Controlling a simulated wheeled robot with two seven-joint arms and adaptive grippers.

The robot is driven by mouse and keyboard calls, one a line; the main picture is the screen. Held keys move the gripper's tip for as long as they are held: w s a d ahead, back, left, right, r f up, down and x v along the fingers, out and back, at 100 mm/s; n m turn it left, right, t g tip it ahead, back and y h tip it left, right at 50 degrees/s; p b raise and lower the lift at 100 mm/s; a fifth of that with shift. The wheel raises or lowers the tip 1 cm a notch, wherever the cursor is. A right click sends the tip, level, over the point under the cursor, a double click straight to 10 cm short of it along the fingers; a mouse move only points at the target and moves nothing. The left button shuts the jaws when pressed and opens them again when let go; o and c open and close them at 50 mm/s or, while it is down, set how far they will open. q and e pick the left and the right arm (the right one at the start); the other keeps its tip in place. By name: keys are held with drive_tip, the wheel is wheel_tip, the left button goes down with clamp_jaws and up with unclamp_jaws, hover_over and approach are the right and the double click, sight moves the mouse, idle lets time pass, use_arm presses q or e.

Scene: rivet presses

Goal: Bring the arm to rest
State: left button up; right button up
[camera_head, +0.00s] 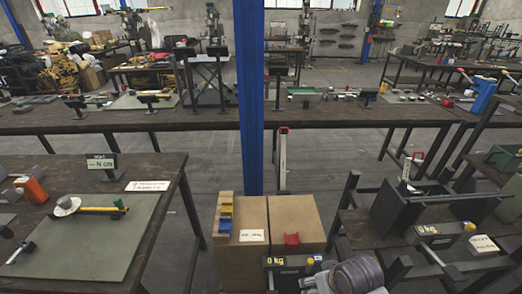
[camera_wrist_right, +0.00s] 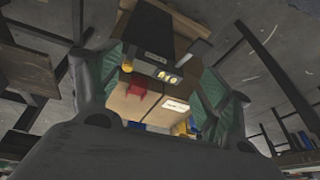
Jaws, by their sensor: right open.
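My right gripper (camera_wrist_right: 160,85) shows in the right wrist view with its two dark fingers spread apart at left and right. I see nothing held between them. Beyond the gap are cardboard boxes and a red bracket-shaped piece (camera_wrist_right: 136,91), apart from the fingers as far as I can tell. In the head view the same boxes (camera_head: 268,262) stand at the bottom centre, with the red piece (camera_head: 292,239) on top. My left gripper is not in view.
A blue post (camera_head: 249,110) rises behind the boxes. A scale display (camera_head: 290,262) reading 0 kg stands close in front of them. A dark open bin (camera_head: 425,205) is on the right. A workbench with a green mat (camera_head: 80,248) is on the left. Floor shows between the benches.

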drive_tip(key=shift+s+d+h, duration=0.6)
drive_tip(key=shift+s+d, duration=1.05)
drive_tip(key=shift+d, duration=0.9)
drive_tip(key=s+f+g+p, duration=0.15)
drive_tip(key=f+p, duration=0.35)
drive_tip(key=f, duration=0.8)
drive_tip(key=s+f+p, duration=0.2)
drive_tip(key=f+p, duration=0.2)
drive_tip(key=f, duration=0.8)
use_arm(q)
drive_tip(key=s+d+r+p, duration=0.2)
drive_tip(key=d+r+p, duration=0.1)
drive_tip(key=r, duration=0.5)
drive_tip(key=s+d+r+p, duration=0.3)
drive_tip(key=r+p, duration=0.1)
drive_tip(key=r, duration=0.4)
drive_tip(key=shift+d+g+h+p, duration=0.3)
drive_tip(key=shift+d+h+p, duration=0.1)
use_arm(e)
drive_tip(key=s+d+f, duration=0.2)
drive_tip(key=s+f, duration=0.3)
drive_tip(key=s, duration=0.5)
drive_tip(key=s+d+f, duration=0.2)
drive_tip(key=s+f, duration=0.3)
drive_tip(key=s, duration=0.6)
drive_tip(key=shift+s+f+g, duration=0.15)
drive_tip(key=shift+f+g, duration=0.25)
drive_tip(key=shift+g, duration=0.05)
